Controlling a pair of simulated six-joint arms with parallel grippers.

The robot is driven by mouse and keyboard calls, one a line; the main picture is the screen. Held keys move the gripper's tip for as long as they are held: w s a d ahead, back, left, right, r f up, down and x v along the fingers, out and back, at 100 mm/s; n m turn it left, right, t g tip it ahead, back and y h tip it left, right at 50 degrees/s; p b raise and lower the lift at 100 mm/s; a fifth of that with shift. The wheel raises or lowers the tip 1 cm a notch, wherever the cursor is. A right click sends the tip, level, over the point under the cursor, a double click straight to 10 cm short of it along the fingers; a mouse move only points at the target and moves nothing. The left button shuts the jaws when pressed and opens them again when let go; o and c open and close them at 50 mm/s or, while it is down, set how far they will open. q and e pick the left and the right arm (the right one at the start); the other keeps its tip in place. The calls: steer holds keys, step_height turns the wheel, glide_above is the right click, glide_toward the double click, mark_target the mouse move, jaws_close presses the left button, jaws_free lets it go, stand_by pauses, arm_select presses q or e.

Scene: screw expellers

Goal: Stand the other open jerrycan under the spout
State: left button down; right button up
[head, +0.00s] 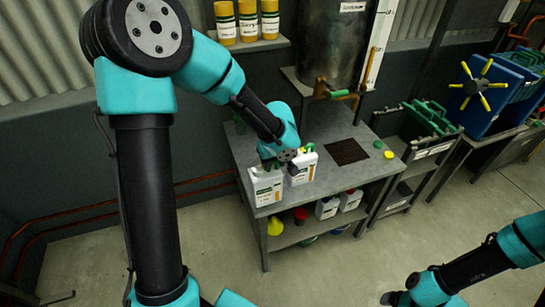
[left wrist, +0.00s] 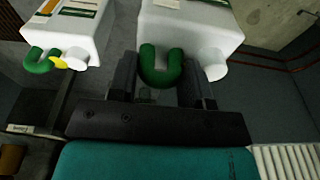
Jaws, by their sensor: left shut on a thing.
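A white jerrycan (head: 266,187) with a green handle is at the table's front left corner. My left gripper (head: 272,163) is shut on its green handle (left wrist: 160,68). Its white neck (left wrist: 214,70) shows no cap. I cannot tell if its base touches the table. A second white jerrycan (head: 303,169) with a green handle stands just right of it; in the left wrist view this can (left wrist: 68,30) has something yellow at its neck. The brass spout (head: 321,88) of the grey tank is above a dark, empty grate (head: 347,151). My right gripper (head: 396,298) is at the bottom edge, partly cut off.
More white cans (head: 327,207) and a red pot (head: 300,215) are on the shelf below. A rack of green-handled cans (head: 428,120) stands at right. Yellow bottles (head: 247,20) line a wall shelf.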

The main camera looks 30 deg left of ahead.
arm_select(q)
steer(key=w+a, duration=0.2)
steer(key=w, duration=0.1)
steer(key=w+a, duration=0.1)
steer(key=w, duration=0.1)
steer(key=shift+w+f, duration=0.1)
steer(key=shift+f, duration=0.15)
steer(key=shift+w+a+f, duration=0.1)
steer(key=shift+w+f, duration=0.1)
steer(key=shift+f, duration=0.7)
steer(key=shift+w+a+f, duration=0.1)
steer(key=shift+w+f, duration=0.1)
steer(key=shift+f, duration=0.7)
steer(key=c, duration=0.6)
jaws_free()
steer(key=shift+f, duration=0.15)
steer(key=shift+o, duration=0.2)
